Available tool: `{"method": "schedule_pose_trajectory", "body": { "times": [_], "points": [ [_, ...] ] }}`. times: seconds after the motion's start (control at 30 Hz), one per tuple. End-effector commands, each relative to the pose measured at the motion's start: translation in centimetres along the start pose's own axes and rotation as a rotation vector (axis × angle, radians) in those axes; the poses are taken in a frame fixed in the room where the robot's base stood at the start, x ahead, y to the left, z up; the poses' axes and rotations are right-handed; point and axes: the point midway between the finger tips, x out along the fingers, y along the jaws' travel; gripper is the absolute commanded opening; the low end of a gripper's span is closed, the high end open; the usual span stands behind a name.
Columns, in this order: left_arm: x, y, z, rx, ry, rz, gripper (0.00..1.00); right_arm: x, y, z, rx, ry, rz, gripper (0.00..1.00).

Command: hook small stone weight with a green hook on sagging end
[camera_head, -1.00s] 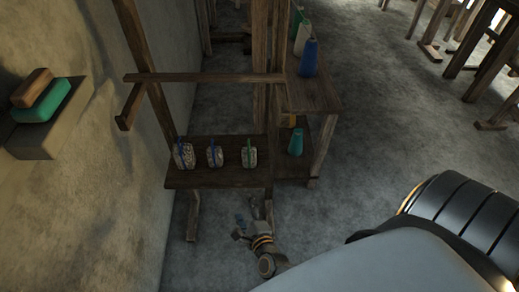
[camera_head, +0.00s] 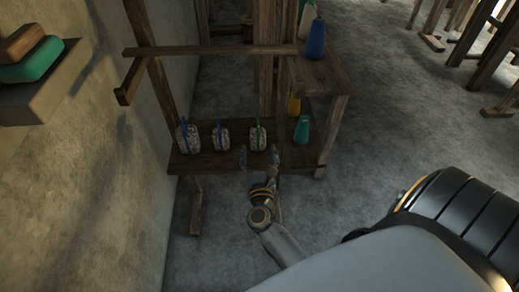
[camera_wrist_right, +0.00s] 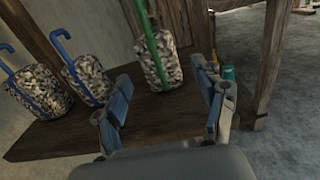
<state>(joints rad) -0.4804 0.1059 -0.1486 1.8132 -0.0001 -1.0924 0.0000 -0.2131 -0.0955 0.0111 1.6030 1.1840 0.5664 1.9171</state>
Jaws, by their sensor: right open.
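A stone weight with a green hook (camera_head: 258,138) stands on the wooden bench shelf, at the right end of a row of three. It also shows in the right wrist view (camera_wrist_right: 158,68), upright, its green hook rising out of the top of the frame. Two weights with blue hooks stand to its left, the middle one (camera_head: 221,140) and the left one (camera_head: 188,140). My right gripper (camera_head: 260,155) is open and empty at the shelf's front edge, its fingers pointing at the green-hooked weight, which lies between and beyond the fingertips. My left gripper is out of view. I cannot make out a sagging end.
The shelf (camera_head: 205,161) belongs to a wooden frame with a crossbar (camera_head: 220,51) above the weights. A wall ledge (camera_head: 45,88) is at left. Open floor lies right.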

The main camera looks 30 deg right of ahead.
Motion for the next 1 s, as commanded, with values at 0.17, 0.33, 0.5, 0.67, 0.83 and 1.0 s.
{"method": "schedule_pose_trajectory", "body": {
  "times": [0.17, 0.33, 0.5, 0.67, 0.83, 1.0],
  "points": [
    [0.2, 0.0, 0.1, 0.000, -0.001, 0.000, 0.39, 2.3, 0.0, 0.1, -0.001, -0.002, 0.000, 0.70],
    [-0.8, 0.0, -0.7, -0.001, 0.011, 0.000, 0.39, 4.0, 0.0, -0.1, 0.000, -0.002, 0.000, 0.70],
    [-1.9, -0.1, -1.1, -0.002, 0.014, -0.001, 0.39, 5.2, 0.1, -0.1, -0.001, 0.000, 0.001, 0.70],
    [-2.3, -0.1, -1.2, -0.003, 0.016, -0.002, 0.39, 5.6, 0.0, -0.1, -0.002, 0.001, 0.001, 0.70],
    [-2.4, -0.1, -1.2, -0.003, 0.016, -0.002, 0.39, 5.6, 0.0, 0.0, -0.002, 0.001, 0.001, 0.70],
    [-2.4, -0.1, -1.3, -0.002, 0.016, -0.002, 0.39, 5.6, 0.0, 0.0, -0.002, 0.000, 0.001, 0.54]
  ]
}}
